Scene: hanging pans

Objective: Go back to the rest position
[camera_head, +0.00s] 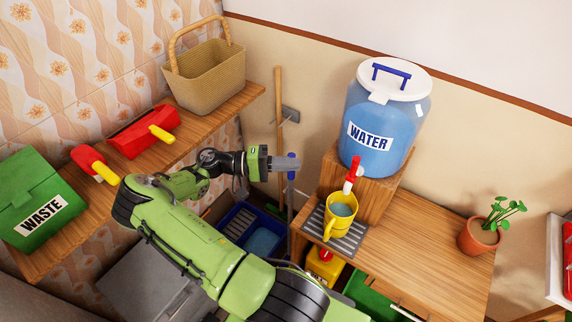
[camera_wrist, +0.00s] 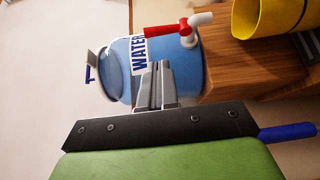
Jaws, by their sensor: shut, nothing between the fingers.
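My green arm reaches up from the bottom of the head view. My gripper (camera_head: 290,163) is at its end, pointing right toward the water jug, shut and empty. In the wrist view my gripper (camera_wrist: 158,70) shows its fingers together in front of the blue water jug (camera_head: 378,118). The jug also shows in the wrist view (camera_wrist: 117,82), with its red-handled tap. The gripper is apart from the jug and left of it in the head view.
A yellow mug (camera_head: 340,216) holding water stands on a grey grate (camera_head: 350,240) under the tap. A potted plant (camera_head: 482,235) is at the right. The left shelf bears a wicker basket (camera_head: 208,78), a red dustpan (camera_head: 142,135) and a green waste bin (camera_head: 38,203). A blue-handled pole stands beside the gripper.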

